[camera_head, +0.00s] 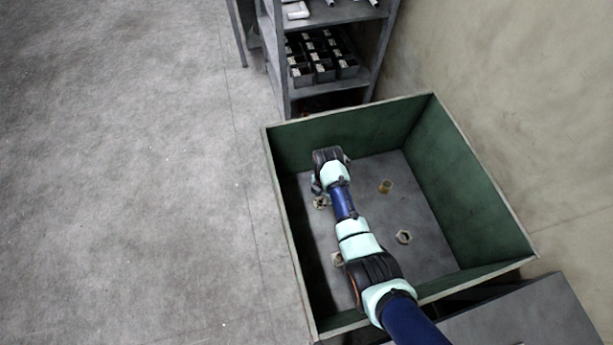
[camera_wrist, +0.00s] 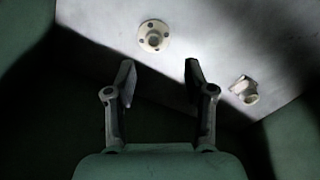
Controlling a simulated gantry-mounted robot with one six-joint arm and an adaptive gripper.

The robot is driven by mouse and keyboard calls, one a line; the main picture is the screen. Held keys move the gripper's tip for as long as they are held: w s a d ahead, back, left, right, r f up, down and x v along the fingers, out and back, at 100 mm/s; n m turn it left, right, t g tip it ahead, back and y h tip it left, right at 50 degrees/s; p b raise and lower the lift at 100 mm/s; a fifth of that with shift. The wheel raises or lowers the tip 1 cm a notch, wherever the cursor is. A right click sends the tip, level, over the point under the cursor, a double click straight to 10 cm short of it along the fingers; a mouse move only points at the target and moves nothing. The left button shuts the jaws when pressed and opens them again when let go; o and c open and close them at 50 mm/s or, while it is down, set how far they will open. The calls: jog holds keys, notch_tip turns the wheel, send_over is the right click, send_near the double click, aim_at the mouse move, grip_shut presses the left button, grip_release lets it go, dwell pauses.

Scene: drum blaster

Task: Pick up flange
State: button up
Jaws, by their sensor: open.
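The flange (camera_wrist: 153,35), a pale round disc with a raised hub and small bolt holes, lies flat on the bin floor in the wrist view. It sits beyond my fingertips, near the middle of the gap between them. My gripper (camera_wrist: 160,72) is open, with nothing between its fingers. In the head view my arm reaches down into the green bin (camera_head: 480,180). There the gripper's fingers are mostly hidden behind the wrist. A pale part with dark holes (camera_head: 321,203) beside the wrist looks like the flange.
A pale fitting (camera_wrist: 244,89) lies right of my fingers in the wrist view. In the head view a hex nut (camera_head: 403,237) and a brass-coloured cylinder (camera_head: 385,186) lie apart on the bin floor. Another part (camera_head: 338,259) is partly behind my arm. Tall bin walls surround them.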

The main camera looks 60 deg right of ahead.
aim_at(320, 201)
jog(key=shift+w+f, duration=0.15)
jog(key=shift+w, duration=0.4)
jog(key=f, duration=0.1)
jog(key=s+f+b, duration=0.1)
jog(key=shift+f, duration=0.4)
jog(key=shift+w, duration=0.2)
jog(key=f+b, duration=0.4)
jog(key=f, duration=0.1)
jog(key=shift+w+d+b, duration=0.1)
jog(key=shift+d+b, duration=0.1)
jog(key=shift+b, duration=0.15)
jog(key=shift+c, duration=0.4)
grip_shut()
